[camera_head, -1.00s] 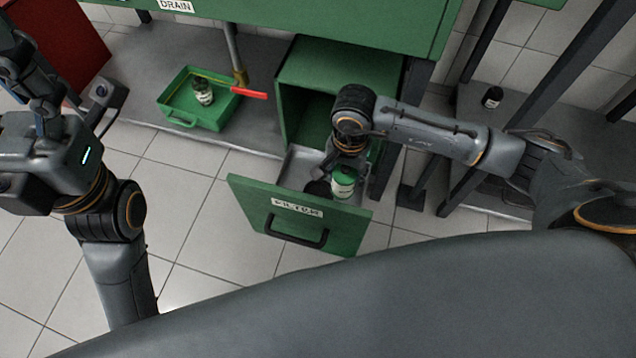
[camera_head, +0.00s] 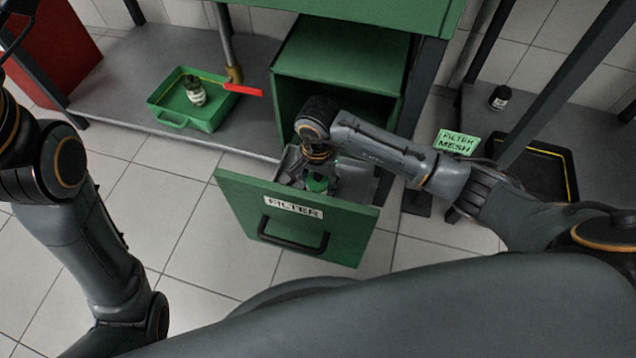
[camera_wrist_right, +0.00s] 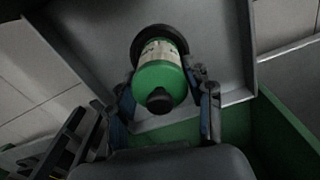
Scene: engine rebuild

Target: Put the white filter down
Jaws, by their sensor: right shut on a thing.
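The filter, a canister with a green end, a pale labelled band and a dark knob (camera_wrist_right: 160,72), is between the fingers of my right gripper (camera_wrist_right: 170,92) in the right wrist view. The gripper is shut on it. In the head view, my right gripper (camera_head: 322,172) reaches down into the open green drawer labelled FILTER (camera_head: 290,222), and only the filter's green part (camera_head: 317,184) shows. A dark round shape (camera_wrist_right: 184,38) surrounds the filter's far end over the grey drawer floor (camera_wrist_right: 95,45); I cannot tell whether they touch. My left gripper is out of view.
The green cabinet (camera_head: 345,60) stands behind the drawer. A green tray (camera_head: 208,118) holds a dark bottle (camera_head: 195,92). At the right are a FILTER MESH sign (camera_head: 457,142), a black tray (camera_head: 540,170) and another dark bottle (camera_head: 500,97).

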